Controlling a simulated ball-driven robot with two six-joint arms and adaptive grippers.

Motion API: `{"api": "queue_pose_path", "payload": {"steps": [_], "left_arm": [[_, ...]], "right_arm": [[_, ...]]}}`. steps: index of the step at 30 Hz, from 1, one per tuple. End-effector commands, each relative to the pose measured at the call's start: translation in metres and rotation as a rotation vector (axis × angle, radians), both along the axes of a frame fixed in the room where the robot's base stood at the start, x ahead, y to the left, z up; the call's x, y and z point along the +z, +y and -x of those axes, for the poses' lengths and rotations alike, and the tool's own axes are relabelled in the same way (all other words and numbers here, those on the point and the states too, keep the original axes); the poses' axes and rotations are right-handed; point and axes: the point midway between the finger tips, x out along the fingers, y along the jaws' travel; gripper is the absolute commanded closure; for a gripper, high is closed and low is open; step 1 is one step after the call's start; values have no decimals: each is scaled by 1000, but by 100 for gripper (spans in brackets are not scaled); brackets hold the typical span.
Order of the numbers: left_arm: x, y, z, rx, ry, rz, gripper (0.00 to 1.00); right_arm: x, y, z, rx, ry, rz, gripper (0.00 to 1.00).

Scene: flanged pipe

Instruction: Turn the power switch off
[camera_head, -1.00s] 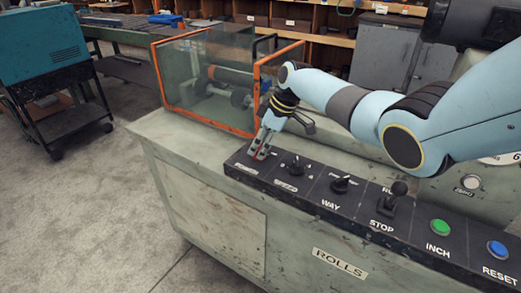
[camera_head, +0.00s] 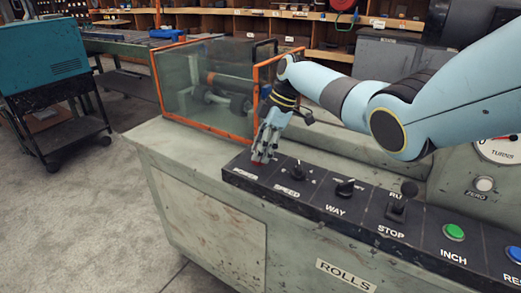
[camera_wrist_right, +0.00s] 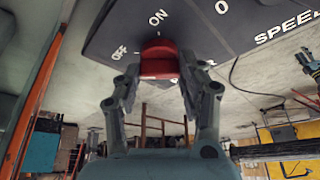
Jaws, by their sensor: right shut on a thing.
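The power switch is a red knob (camera_wrist_right: 159,60) on the dark control panel, with ON and OFF labels beside it in the right wrist view. In the head view the red of the switch (camera_head: 256,161) shows just under the fingertips at the panel's left end. My right gripper (camera_wrist_right: 158,72) is shut on the red switch, one finger on each side of it. The right gripper also shows in the head view (camera_head: 263,153), pointing down at the panel. My left gripper is not in view.
Right along the panel stand the black SPEED knob (camera_head: 299,167), the WAY knob (camera_head: 344,188), the RUN/STOP lever (camera_head: 402,200), a green INCH button (camera_head: 453,232) and a blue button (camera_head: 514,254). An orange-framed clear guard (camera_head: 205,85) stands behind the gripper.

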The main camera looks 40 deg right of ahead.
Motion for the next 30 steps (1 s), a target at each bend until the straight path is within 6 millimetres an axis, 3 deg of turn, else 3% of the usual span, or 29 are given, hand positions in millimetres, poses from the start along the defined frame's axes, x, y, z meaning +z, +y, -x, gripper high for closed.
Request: {"api": "queue_pose_path", "payload": {"steps": [8,9,14,23,30], "left_arm": [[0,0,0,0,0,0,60],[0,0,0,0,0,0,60],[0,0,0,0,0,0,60],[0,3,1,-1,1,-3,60],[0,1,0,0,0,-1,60]], "right_arm": [[0,0,0,1,-1,2,92],[0,0,0,1,-1,2,56],[0,0,0,1,-1,1,37],[2,-1,0,0,-1,0,37],[38,-16,5,0,-4,4,37]]}}
